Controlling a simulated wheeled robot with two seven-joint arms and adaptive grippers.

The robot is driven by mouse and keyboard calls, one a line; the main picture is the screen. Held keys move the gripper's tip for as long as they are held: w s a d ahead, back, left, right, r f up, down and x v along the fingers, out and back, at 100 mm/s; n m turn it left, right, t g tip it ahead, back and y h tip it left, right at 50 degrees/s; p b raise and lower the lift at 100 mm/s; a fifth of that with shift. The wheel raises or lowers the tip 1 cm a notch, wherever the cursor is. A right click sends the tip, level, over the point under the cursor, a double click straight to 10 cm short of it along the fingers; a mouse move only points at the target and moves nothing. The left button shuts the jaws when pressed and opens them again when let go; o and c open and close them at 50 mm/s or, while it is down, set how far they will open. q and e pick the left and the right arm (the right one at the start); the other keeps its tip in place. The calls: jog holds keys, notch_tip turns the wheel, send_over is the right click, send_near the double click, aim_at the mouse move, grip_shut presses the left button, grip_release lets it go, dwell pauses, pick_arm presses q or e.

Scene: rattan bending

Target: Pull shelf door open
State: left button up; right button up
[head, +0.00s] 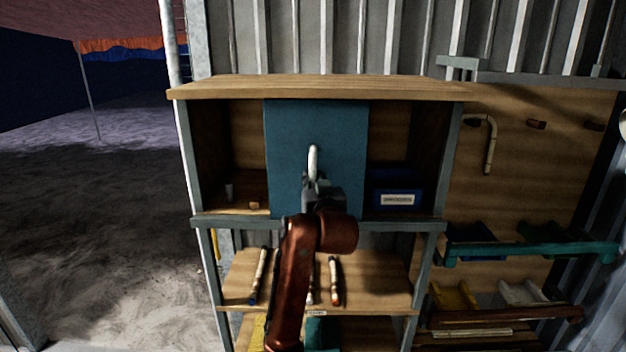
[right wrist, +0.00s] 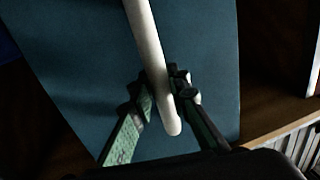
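The shelf door is a flat blue panel (head: 290,140) across the middle of the upper compartment; it also fills much of the right wrist view (right wrist: 75,65). Its pale, rod-like handle (head: 313,158) stands upright on the panel and shows close up in the right wrist view (right wrist: 147,40). My right gripper (head: 316,182) is at the lower part of the handle. In the right wrist view its two green fingers (right wrist: 162,88) press in from both sides of the handle, and the handle's lower end sticks out below the fingertips. My left gripper is in no view.
The wooden shelf unit (head: 320,88) has open gaps on both sides of the panel. A blue labelled bin (head: 398,190) sits in the right gap. Tools lie on the shelf below (head: 385,288). A pegboard wall (head: 535,150) with trays is at right; open ground lies left.

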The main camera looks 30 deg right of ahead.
jog(key=o, duration=0.4)
jog(key=shift+d, duration=0.1)
jog(key=v, duration=1.2)
